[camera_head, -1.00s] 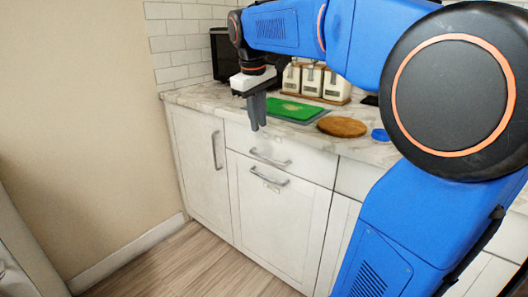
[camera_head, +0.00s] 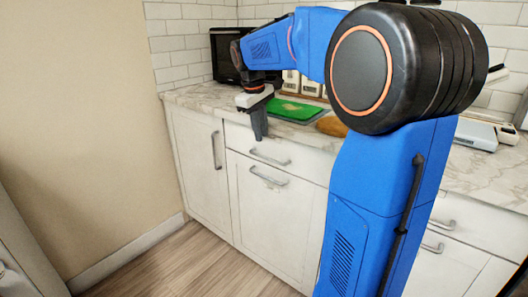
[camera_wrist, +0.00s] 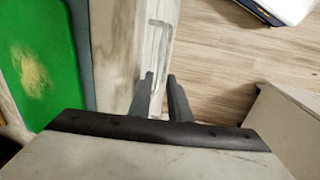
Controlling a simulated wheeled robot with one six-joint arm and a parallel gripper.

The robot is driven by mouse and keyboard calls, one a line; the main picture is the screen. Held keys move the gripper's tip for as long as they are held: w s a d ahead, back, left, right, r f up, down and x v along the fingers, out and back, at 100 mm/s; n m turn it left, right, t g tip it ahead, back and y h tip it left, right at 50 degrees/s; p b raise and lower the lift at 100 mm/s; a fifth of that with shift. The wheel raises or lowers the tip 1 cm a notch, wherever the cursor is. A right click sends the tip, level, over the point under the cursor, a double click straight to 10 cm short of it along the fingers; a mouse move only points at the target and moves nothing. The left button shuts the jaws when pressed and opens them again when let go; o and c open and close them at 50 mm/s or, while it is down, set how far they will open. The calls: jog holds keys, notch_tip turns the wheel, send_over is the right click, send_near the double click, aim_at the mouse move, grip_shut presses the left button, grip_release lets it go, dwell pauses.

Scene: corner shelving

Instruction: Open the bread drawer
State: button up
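A white drawer (camera_head: 300,157) with a grey bar handle (camera_head: 270,157) sits just under the marble counter. It appears shut, and no label marks it as the bread drawer. My gripper (camera_head: 260,138) points down in front of the drawer's upper part, just above the handle. In the wrist view my gripper (camera_wrist: 160,77) has its two dark fingers apart with a gap between them, and nothing is held. The handle (camera_wrist: 163,40) shows beyond the fingertips there. Whether a finger touches it I cannot tell.
A lower cabinet front with its own handle (camera_head: 268,176) is below the drawer. A green board (camera_head: 288,109), a partly hidden round wooden board (camera_head: 332,126) and a dark microwave (camera_head: 226,55) are on the counter (camera_head: 195,97). The floor (camera_head: 185,268) in front is clear.

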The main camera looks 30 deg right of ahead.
aim_at(264, 151)
jog(key=f, duration=0.2)
jog(key=d+f, duration=0.1)
jog(key=f, duration=0.5)
jog(key=shift+w+d+f, duration=0.1)
jog(key=shift+w+d, duration=0.2)
grip_shut()
